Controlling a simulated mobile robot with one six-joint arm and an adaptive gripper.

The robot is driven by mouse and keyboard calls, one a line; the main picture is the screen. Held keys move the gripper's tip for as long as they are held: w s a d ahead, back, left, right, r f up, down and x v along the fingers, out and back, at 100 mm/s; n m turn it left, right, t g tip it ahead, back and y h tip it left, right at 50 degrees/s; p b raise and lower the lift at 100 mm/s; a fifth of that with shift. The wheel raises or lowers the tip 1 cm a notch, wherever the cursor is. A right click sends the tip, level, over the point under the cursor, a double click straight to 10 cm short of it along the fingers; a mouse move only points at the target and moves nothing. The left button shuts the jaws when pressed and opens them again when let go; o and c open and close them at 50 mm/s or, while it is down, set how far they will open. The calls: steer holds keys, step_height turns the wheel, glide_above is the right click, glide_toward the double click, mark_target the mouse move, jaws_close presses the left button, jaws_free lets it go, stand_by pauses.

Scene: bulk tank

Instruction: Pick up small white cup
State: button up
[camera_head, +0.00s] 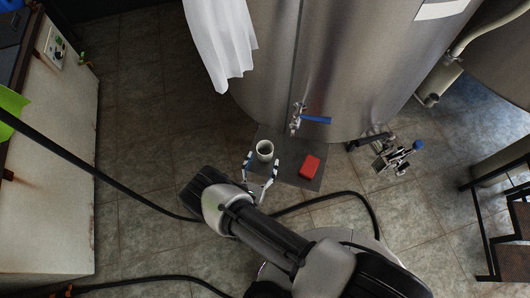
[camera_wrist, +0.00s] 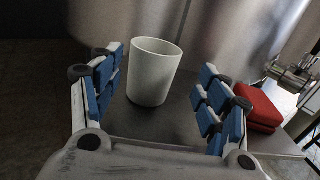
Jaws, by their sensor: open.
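The small white cup (camera_head: 265,150) stands upright on a dark grey plate (camera_head: 291,181) at the foot of the steel tank. In the wrist view the cup (camera_wrist: 154,72) is plain and white, a little left of the middle. My gripper (camera_head: 259,169) is open, its fingertips pointing toward the cup. In the wrist view my gripper (camera_wrist: 162,82) shows blue-padded fingers spread to the left and right of the cup, with gaps on both sides. I cannot tell how deep the cup is between them.
A red box (camera_head: 309,167) lies on the plate right of the cup. The steel tank (camera_head: 325,70) rises behind, with a blue-handled valve (camera_head: 314,119) above the plate. A white cloth (camera_head: 220,40) hangs at the upper left. Dark hoses (camera_head: 338,194) cross the tiled floor.

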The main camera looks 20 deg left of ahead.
mark_target(262, 157)
steer(key=w, duration=0.3)
steer(key=w+b, duration=0.1)
steer(key=w, duration=0.1)
steer(key=shift+w+a, duration=0.25)
steer(key=shift+w, duration=0.05)
steer(key=shift+r, duration=0.1)
steer(key=shift+c, duration=0.2)
steer(key=c, duration=1)
